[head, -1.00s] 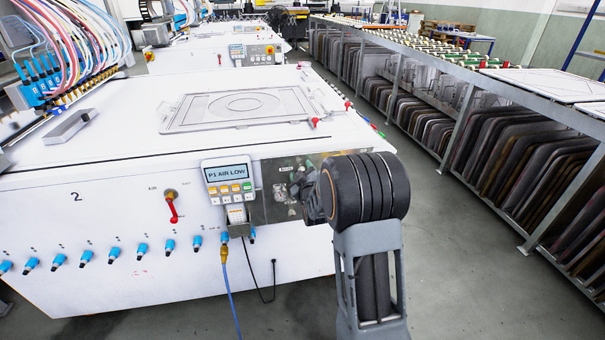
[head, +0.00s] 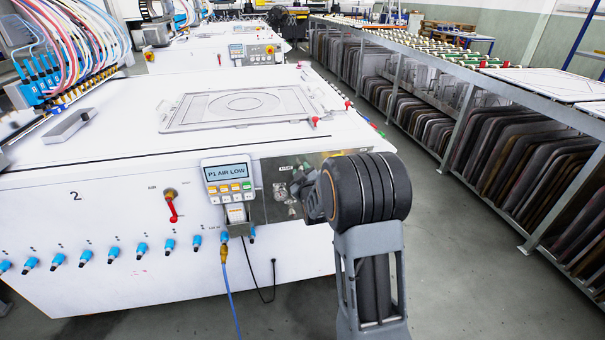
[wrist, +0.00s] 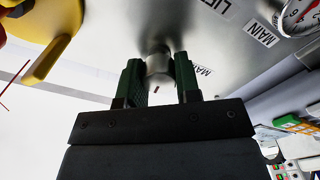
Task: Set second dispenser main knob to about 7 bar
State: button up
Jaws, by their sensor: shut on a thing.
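A round metal knob (wrist: 158,66) sits on the grey panel in the wrist view, with a partly hidden MAIN label beside it. My gripper (wrist: 159,82) has one dark green finger on each side of this knob and is shut on it. A round dial gauge (wrist: 301,14) with a red needle is cut off at the top right, next to another MAIN label (wrist: 261,33); its reading is unclear. In the head view, my gripper (head: 301,187) is at the grey panel (head: 262,210) on the machine's front, and the knob is hidden behind it.
A display box (head: 228,172) reading P1 AIR LOW hangs left of the panel. A red-handled valve (head: 171,206) and several blue fittings line the white front. A yellow part (wrist: 48,45) is near my gripper at left. Racks stand at right across open floor.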

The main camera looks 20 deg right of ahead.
jog(key=m+b, duration=0.2)
jog(key=b, duration=0.1)
jog(key=shift+f+m, duration=0.2)
jog(key=shift+m, duration=0.2)
jog(key=m+b, duration=0.3)
jog(key=shift+m, duration=0.3)
jog(key=m+b, duration=0.3)
jog(key=shift+d+m, duration=0.1)
jog(key=shift+m, duration=0.2)
jog(key=shift+r+m+b, duration=0.15)
jog(key=shift+m+b, duration=0.65)
jog(key=shift+m, duration=0.6)
jog(key=o, duration=0.9)
jog(key=shift+s+r, duration=0.1)
